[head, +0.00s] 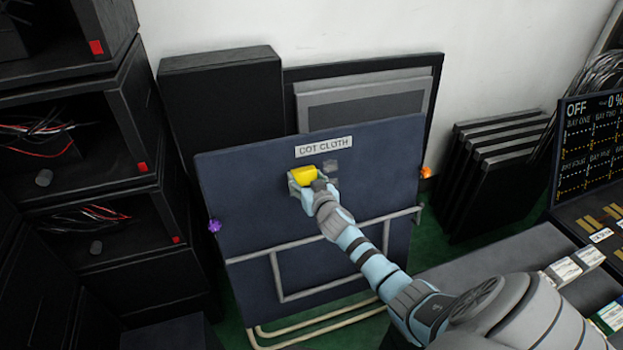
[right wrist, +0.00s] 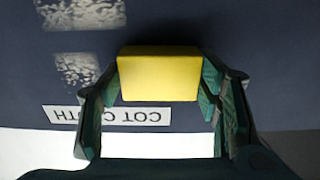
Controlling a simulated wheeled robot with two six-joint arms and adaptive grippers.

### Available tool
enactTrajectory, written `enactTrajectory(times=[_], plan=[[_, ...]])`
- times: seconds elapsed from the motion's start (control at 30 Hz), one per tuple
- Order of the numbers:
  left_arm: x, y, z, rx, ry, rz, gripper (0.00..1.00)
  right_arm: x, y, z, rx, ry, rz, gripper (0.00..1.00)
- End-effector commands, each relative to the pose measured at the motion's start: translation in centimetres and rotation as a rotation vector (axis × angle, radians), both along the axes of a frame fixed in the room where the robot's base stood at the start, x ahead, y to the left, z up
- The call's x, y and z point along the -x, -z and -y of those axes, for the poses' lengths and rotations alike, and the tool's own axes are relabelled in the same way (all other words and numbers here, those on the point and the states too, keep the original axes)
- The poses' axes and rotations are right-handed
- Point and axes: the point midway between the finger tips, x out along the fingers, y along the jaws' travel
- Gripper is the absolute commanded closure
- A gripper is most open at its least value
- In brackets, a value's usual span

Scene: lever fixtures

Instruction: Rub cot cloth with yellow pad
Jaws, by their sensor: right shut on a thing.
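The cot cloth (head: 255,185) is a dark blue upright panel with a white "COT CLOTH" label (head: 323,147) near its top edge. My right gripper (head: 306,180) is in front of its upper middle, shut on the yellow pad (head: 305,175). In the right wrist view the yellow pad (right wrist: 158,76) sits between the fingers, facing the cloth (right wrist: 190,25). I cannot tell whether pad and cloth touch. Pale speckled patches (right wrist: 82,14) show on the cloth beside the pad; in the head view one patch (head: 331,167) is just right of the gripper. My left gripper is not in view.
A grey tubular frame (head: 330,235) crosses the cloth's lower part. A purple knob (head: 214,226) and an orange knob (head: 426,172) are at its sides. Black racks (head: 95,130) stand left, dark panels (head: 490,165) right, and a display reading "OFF" (head: 590,130) far right.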

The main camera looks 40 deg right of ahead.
Motion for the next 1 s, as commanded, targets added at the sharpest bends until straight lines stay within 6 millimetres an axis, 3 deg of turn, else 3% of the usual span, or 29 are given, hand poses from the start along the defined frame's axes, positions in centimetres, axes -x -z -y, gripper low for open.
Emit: enactTrajectory(times=[0.17, 0.6, 0.87, 1.0], plan=[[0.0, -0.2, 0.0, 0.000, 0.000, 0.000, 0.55, 0.3, -0.2, -0.1, 0.000, -0.001, 0.001, 0.65], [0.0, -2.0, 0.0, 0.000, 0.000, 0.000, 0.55, 5.4, -1.4, -1.9, 0.001, -0.001, 0.001, 0.65], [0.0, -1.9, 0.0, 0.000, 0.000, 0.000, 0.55, 5.6, -1.3, -1.9, 0.001, 0.000, 0.001, 0.65], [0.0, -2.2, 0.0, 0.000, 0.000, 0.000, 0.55, 6.5, -1.6, -2.3, 0.000, -0.002, 0.000, 0.65]])
